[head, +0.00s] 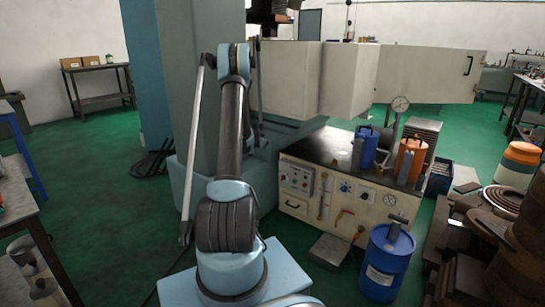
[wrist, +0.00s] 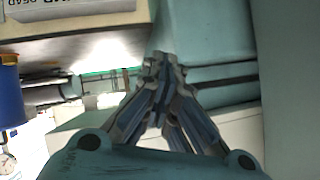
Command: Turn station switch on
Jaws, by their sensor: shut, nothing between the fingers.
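The cream station cabinet (head: 318,212) with a black top stands right of my arm in the head view. Its front bears a white panel (head: 296,179) with small controls, a blue knob (head: 345,187), a round dial (head: 389,200) and red and yellow handles. Which of these is the station switch, and its position, is too small to tell. My gripper (wrist: 163,62) is shut and empty in the wrist view, its fingertips together in front of a teal machine surface. I cannot make out the gripper in the head view. No station control is clear in the wrist view.
A blue canister (head: 366,148) and an orange canister (head: 411,160) stand on the cabinet. A blue drum (head: 386,262) stands before it at the right. A teal machine column (head: 213,100) rises behind my arm. Stacked brown parts (head: 470,240) fill the right side.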

